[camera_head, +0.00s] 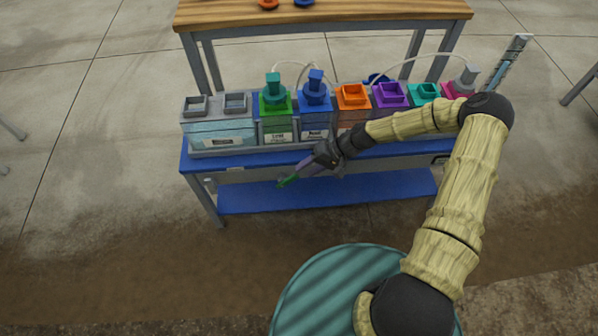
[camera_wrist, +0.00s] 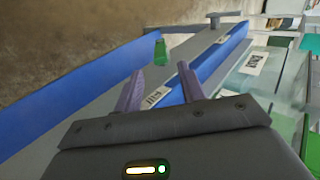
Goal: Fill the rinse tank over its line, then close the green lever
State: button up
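A clear tank (camera_head: 218,132) with a grey top and pale blue liquid stands at the left end of the blue bench; its small label is unreadable, so I cannot tell surely that it is the rinse tank. The green lever (camera_head: 288,181) sticks out in front of the bench's front edge. In the wrist view the green lever (camera_wrist: 160,49) stands just beyond my fingertips, roughly between them, with a visible gap. My gripper (camera_head: 305,168) is open and empty in front of the bench; its two purple-grey fingers (camera_wrist: 158,84) are spread apart. The tank's fill line cannot be made out.
Tanks with green (camera_head: 275,108), blue (camera_head: 314,108), orange (camera_head: 352,96) and purple (camera_head: 390,95) tops stand along the bench. A grey handle (camera_wrist: 228,18) lies beyond the green lever. A blue lower shelf (camera_head: 330,193) runs beneath.

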jog(key=p+v, duration=0.1)
jog(key=v, duration=1)
jog(key=shift+d+r+p, duration=0.25)
jog(key=shift+d+p, duration=0.05)
